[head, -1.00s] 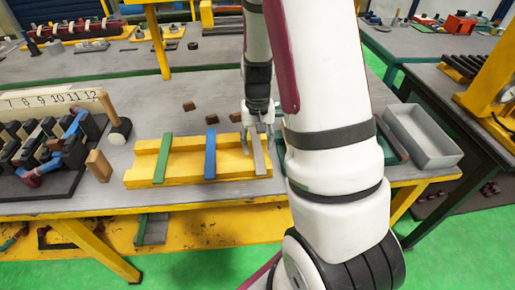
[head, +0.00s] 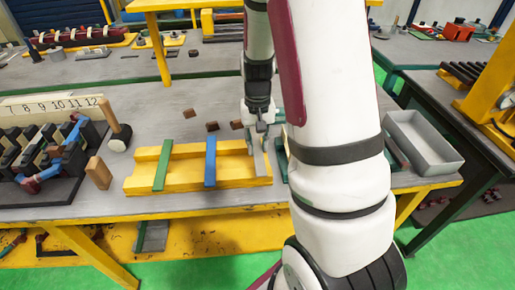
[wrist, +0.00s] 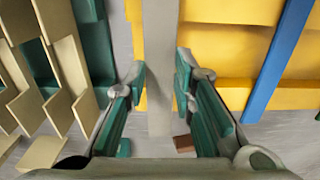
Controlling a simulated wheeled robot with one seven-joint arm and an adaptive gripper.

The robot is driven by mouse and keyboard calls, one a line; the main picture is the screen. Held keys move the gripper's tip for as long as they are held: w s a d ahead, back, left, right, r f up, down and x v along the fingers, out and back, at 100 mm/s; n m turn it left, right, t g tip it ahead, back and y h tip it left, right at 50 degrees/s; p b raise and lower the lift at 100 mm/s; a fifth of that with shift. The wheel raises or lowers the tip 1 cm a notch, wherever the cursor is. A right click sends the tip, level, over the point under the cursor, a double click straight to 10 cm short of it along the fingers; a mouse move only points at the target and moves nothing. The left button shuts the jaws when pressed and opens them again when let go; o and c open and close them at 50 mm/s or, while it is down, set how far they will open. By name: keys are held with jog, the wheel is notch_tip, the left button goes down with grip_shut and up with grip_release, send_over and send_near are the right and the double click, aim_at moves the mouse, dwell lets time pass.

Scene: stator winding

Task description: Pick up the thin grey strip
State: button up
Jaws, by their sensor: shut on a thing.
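The thin grey strip (head: 261,162) is at the right end of the yellow holder (head: 225,175), lengthwise from back to front. It also shows in the wrist view (wrist: 161,40), running up the middle. My gripper (head: 259,128) is at the strip's far end. In the wrist view my gripper (wrist: 161,76) has a finger on each side of the strip and is shut on it. The strip looks slightly tilted; whether it still touches the holder I cannot tell.
A green strip (head: 162,165) and a blue strip (head: 210,160) lie across the holder to the left. Small brown blocks (head: 212,126) lie behind it. A grey bin (head: 425,143) stands at the right. A slotted black fixture (head: 45,160) is at the left.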

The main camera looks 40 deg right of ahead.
jog(key=s+a+r+p, duration=0.1)
jog(key=s+a+p, duration=0.1)
jog(key=s, duration=0.5)
jog(key=s+a+r+p, duration=0.1)
jog(key=s+a+p, duration=0.2)
jog(key=s+p, duration=0.2)
jog(key=s, duration=0.3)
jog(key=shift+r, duration=0.3)
